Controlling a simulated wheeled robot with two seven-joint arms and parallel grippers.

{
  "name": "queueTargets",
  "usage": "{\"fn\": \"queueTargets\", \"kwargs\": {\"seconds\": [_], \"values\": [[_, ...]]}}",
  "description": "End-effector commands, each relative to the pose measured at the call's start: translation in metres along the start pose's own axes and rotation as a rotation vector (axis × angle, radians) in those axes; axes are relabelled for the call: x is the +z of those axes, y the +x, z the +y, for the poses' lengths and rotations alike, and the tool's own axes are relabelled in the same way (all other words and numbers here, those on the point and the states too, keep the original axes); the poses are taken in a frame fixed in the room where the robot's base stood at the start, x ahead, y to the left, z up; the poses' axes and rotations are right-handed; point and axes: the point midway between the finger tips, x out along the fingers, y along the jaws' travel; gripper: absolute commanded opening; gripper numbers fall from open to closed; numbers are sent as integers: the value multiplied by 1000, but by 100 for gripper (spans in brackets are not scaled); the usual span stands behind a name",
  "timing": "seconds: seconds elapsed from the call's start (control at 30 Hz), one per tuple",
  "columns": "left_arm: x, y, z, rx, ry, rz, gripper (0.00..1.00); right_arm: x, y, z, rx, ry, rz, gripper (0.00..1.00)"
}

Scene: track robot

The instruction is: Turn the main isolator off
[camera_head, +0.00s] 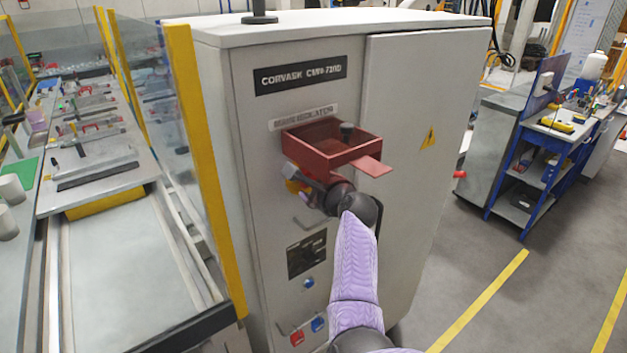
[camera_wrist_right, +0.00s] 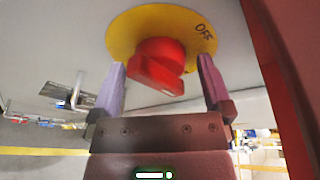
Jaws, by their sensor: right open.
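The main isolator is a red rotary handle (camera_wrist_right: 158,66) on a round yellow plate (camera_wrist_right: 122,35) with "OFF" printed at its upper right in the right wrist view. The handle's grip lies slightly slanted across the picture. My right gripper (camera_wrist_right: 160,72) is open, with one purple finger on each side of the handle and a visible gap on both sides. In the head view my right gripper (camera_head: 313,190) is at the cabinet front, mostly hiding the handle; a bit of the yellow plate (camera_head: 292,186) shows. My left gripper is not in view.
A red open-topped box (camera_head: 335,150) with a tab juts from the grey cabinet (camera_head: 415,120) just above my right gripper; a red wall (camera_wrist_right: 275,85) fills the right wrist view's right side. A glazed yellow-framed bench (camera_head: 205,150) stands left.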

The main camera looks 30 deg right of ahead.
Motion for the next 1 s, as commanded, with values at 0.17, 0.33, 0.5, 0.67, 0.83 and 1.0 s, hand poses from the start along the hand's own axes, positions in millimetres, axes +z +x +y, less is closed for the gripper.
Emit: {"fn": "queueTargets", "kwargs": {"seconds": [0.17, 0.33, 0.5, 0.67, 0.83, 1.0], "values": [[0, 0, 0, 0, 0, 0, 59, 0, 0, 0, 0, -1, 0, 98], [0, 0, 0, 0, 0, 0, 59, 0, 0, 0, 0, -1, 0, 62], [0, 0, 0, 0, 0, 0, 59, 0, 0, 0, 1, -1, 0, 26], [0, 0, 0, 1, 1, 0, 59, 0, 0, 0, 1, -2, 0, 9], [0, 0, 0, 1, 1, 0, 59, 0, 0, 1, -5, -29, 2, 9], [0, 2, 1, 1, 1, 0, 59, 0, 0, 2, -27, -109, 9, 9]]}}
